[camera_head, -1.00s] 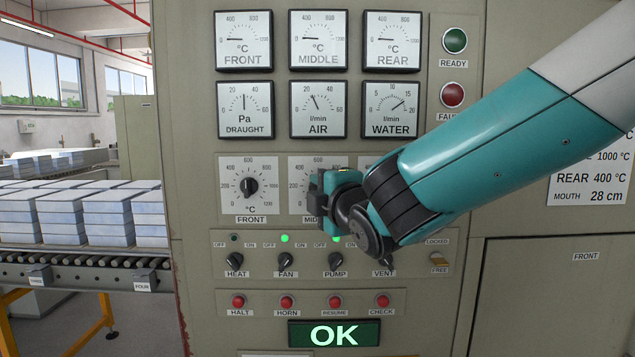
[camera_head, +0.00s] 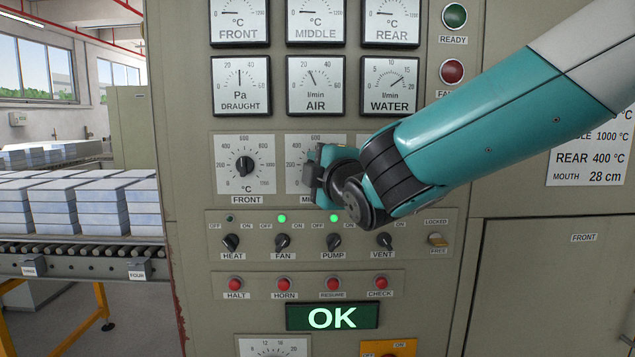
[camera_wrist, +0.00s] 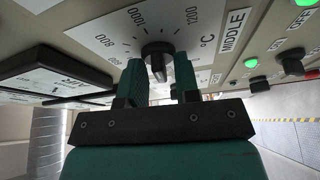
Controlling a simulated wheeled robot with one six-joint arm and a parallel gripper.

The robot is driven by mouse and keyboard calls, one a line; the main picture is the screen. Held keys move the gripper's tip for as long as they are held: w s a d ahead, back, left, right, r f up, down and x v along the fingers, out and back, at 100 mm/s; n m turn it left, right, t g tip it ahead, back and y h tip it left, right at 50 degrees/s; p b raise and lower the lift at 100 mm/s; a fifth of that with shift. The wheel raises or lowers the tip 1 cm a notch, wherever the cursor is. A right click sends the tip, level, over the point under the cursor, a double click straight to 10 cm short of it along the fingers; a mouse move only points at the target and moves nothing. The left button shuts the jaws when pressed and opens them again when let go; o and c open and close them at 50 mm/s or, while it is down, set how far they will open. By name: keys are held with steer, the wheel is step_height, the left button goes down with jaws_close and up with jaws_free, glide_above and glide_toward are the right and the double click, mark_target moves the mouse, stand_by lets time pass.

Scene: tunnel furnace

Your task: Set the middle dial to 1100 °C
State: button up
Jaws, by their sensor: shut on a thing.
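The front dial (camera_head: 246,166) is left of my gripper. The heat, fan, pump and vent switches (camera_head: 283,242) sit just below, with red buttons (camera_head: 285,284) and a green OK display (camera_head: 332,317) lower. Gauges (camera_head: 315,86) are above.

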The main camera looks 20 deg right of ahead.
steer(key=shift+f+m+t+b, duration=0.1)
steer(key=shift+m+t+b, duration=0.4)
steer(key=shift+m+b, duration=1.7)
steer(key=shift+n+b, duration=0.5)
steer(key=shift+n, duration=0.1)
steer(key=o, duration=0.6)
steer(key=shift+c, duration=0.2)
steer(key=shift+s, duration=0.1)
